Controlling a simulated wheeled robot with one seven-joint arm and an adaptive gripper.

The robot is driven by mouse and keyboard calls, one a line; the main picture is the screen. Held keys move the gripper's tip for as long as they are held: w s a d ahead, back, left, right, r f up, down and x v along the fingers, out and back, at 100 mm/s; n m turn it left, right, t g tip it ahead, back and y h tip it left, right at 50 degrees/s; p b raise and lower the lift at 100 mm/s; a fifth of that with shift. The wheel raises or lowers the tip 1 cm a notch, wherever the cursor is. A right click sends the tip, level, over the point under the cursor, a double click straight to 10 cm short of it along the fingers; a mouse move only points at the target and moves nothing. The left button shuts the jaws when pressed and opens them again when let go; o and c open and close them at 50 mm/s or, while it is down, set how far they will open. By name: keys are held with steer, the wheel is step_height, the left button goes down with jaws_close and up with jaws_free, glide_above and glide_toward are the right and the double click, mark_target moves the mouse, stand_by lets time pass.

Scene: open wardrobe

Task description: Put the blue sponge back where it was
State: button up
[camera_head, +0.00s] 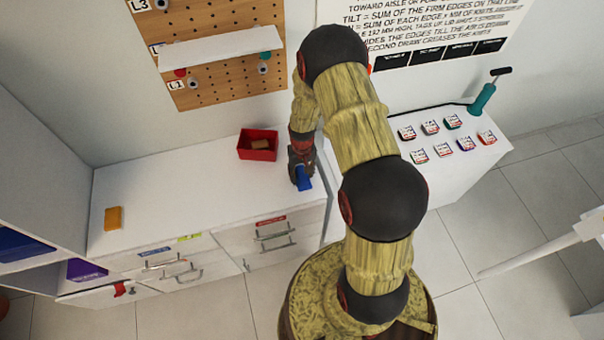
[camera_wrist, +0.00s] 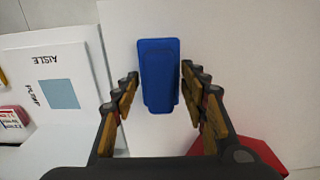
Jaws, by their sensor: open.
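The blue sponge (camera_head: 303,177) is at the right end of the white counter top, just below my gripper (camera_head: 301,165). In the wrist view the blue sponge (camera_wrist: 158,75) stands out as a blue block between the two fingers of my gripper (camera_wrist: 160,88). The fingers are open, with a gap on the left side of the sponge and a narrower one on the right. The sponge appears to rest on the white surface; whether a finger touches it I cannot tell.
A red bin (camera_head: 258,146) with a brown block inside stands left of my gripper. An orange block (camera_head: 113,218) lies at the counter's left end. A pegboard (camera_head: 205,50) with a white shelf is behind. Several small labelled items and a teal tool (camera_head: 482,98) are on the right counter.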

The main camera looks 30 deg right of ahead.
step_height(320, 180, up, 12)
step_height(320, 180, up, 9)
steer(key=t, duration=0.1)
glide_above(302, 173)
steer(key=a, duration=0.2)
steer(key=s+a+r+n+t, duration=0.1)
steer(key=s+a+r, duration=0.15)
steer(key=r, duration=0.45)
steer(key=s+a+r+t, duration=0.1)
steer(key=a+r, duration=0.2)
steer(key=r, duration=0.4)
steer(key=s+a+r+n+t, duration=0.1)
steer(key=s+a+r, duration=0.2)
steer(key=s+r, duration=0.3)
steer(key=s+a+r+n+t, duration=0.1)
steer(key=s+a+r, duration=0.2)
steer(key=s+r, duration=0.4)
steer(key=s+p, duration=0.1)
steer(key=s, duration=0.2)
steer(key=shift+s+a+t, duration=0.25)
steer(key=shift+a+t, duration=0.05)
steer(key=shift+a, duration=0.05)
step_height(302, 173, down, 11)
steer(key=b, duration=1.1)
steer(key=shift+f+b, duration=0.2)
steer(key=shift+b, duration=0.1)
